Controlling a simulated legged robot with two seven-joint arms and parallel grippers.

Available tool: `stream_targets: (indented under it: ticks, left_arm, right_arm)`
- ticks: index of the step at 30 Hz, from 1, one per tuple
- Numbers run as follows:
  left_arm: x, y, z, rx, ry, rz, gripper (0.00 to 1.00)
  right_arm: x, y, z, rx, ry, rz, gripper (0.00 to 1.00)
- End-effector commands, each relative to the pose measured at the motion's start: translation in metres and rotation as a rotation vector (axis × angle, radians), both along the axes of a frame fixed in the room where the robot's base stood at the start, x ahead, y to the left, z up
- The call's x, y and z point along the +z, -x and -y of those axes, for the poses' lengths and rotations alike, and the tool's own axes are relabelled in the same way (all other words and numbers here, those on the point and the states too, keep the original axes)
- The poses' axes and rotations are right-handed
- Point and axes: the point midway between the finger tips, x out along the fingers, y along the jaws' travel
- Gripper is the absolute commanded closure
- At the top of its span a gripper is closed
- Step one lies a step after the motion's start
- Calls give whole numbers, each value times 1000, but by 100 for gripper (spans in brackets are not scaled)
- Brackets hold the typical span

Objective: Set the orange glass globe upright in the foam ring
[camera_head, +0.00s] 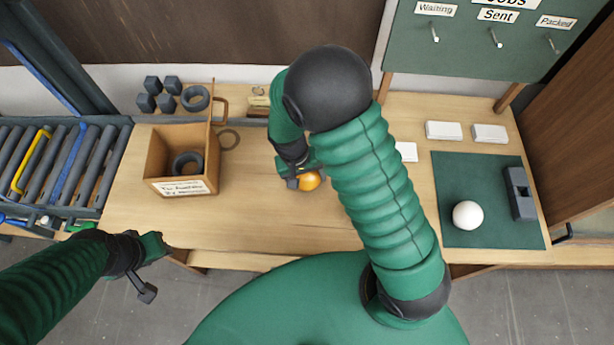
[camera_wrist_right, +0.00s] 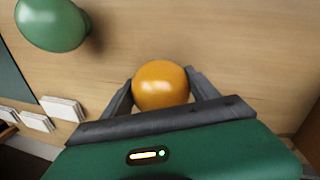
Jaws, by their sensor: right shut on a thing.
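The orange glass globe (camera_head: 310,182) is partly hidden by my right gripper (camera_head: 303,181) over the middle of the table. In the right wrist view the globe (camera_wrist_right: 160,85) sits between the two dark fingers of that gripper (camera_wrist_right: 160,92), which is shut on it. I cannot tell whether it touches the wood. A thick dark ring (camera_head: 196,90) lies at the back left, and another (camera_head: 178,160) lies in the cardboard box. I cannot tell which is the foam ring. My left gripper (camera_head: 152,268) is empty near the front left edge; its finger opening is unclear.
The cardboard box (camera_head: 181,187) stands left of the globe, with a thin ring (camera_head: 229,132) beside it. Several dark weights (camera_head: 153,85) stand behind. A green mat (camera_head: 470,180) at right holds a white ball (camera_head: 467,215) and a dark block (camera_head: 520,194). The front middle is clear.

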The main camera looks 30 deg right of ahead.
Motion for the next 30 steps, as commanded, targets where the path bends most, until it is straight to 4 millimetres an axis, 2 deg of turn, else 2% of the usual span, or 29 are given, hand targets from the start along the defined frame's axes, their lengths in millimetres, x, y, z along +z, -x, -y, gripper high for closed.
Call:
stream_targets:
  ticks: [3,12,13,18,26,30]
  left_arm:
    - [2,0,0,0,0,0,64]
    - [-2,0,0,0,0,0,64]
    - [-2,0,0,0,0,0,64]
    - [-1,0,0,0,0,0,64]
    - [0,0,0,0,0,0,64]
    - [1,0,0,0,0,0,64]
  right_arm:
    - [-8,0,0,0,0,2,72]
    - [-12,0,0,0,0,3,72]
    - [-12,0,0,0,0,3,30]
    - [-11,0,0,-1,0,2,10]
    - [-11,0,0,0,0,3,10]
    - [1,-1,-2,0,-1,7,10]
